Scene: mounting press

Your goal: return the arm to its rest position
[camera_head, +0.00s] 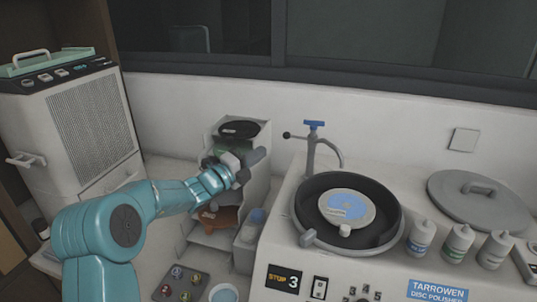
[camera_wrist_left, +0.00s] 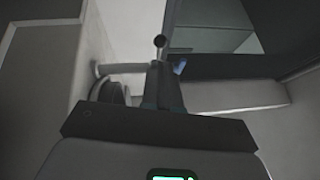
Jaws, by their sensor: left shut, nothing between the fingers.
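My left arm comes in from the left in the head view. Its gripper (camera_head: 256,163) is in front of the grey shelf unit (camera_head: 257,190) that stands against the wall, left of the disc polisher. The left gripper is shut and empty. In the left wrist view its dark fingers (camera_wrist_left: 162,88) lie together, with nothing between them. The arm hides part of the unit's middle level. A black round thing (camera_head: 239,129) lies on top of the unit and a brown thing (camera_head: 217,217) on a lower level. My right gripper does not show.
The disc polisher (camera_head: 433,291) stands to the right, with a black bowl (camera_head: 394,234), a tap (camera_head: 312,150) and several bottles (camera_head: 458,241). A tray of coloured round pieces (camera_head: 181,282) lies in front of the unit. A large vented machine (camera_head: 95,128) stands at left.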

